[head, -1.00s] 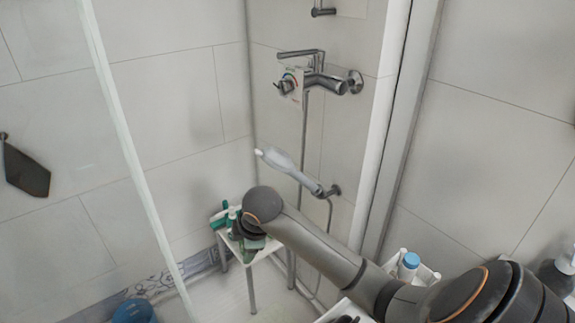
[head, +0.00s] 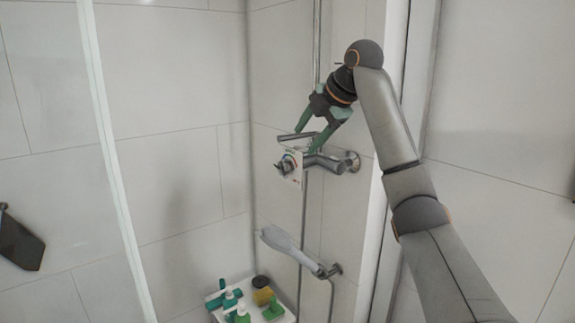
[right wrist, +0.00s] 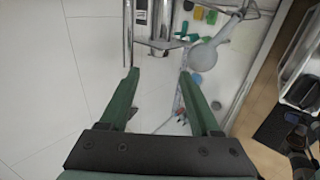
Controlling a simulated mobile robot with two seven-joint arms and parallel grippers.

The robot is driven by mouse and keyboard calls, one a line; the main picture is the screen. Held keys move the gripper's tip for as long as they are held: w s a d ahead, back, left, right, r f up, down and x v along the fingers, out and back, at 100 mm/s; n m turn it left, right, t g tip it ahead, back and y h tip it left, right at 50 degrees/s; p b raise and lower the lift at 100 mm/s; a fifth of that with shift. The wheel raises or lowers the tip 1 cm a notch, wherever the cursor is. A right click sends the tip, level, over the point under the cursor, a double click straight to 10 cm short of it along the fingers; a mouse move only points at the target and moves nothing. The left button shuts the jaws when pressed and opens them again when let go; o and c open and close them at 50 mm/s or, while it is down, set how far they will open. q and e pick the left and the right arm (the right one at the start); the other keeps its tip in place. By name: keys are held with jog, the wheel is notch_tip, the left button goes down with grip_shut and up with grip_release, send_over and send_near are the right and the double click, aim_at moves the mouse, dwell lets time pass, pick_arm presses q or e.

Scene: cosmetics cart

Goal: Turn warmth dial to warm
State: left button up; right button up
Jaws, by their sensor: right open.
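The warmth dial (head: 283,166) is a small dark knob on a white plate with a coloured arc, at the left end of the chrome mixer tap (head: 330,161) on the tiled wall. My right gripper (head: 308,140) is open and empty, with green fingers pointing down at the tap's lever (head: 297,135), just above and right of the dial. Whether a finger touches the tap is unclear. In the right wrist view chrome tap parts (right wrist: 158,43) lie beyond the open fingers (right wrist: 159,74); the dial cannot be made out there. My left gripper is out of view.
A grey hand shower (head: 278,238) hangs in a wall holder below the tap. A white stool (head: 290,318) with several bottles and a sponge stands beneath. A glass edge (head: 112,150) runs down the left and a pale door frame (head: 385,230) stands right.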

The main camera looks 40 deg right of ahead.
aim_at(288, 174)
pick_arm(q)
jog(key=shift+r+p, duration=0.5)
jog(key=shift+p, duration=0.05)
pick_arm(e)
jog(key=x, duration=1.2)
jog(key=shift+w+d+f, duration=0.1)
jog(key=shift+f, duration=0.05)
jog(key=shift+c, duration=0.3)
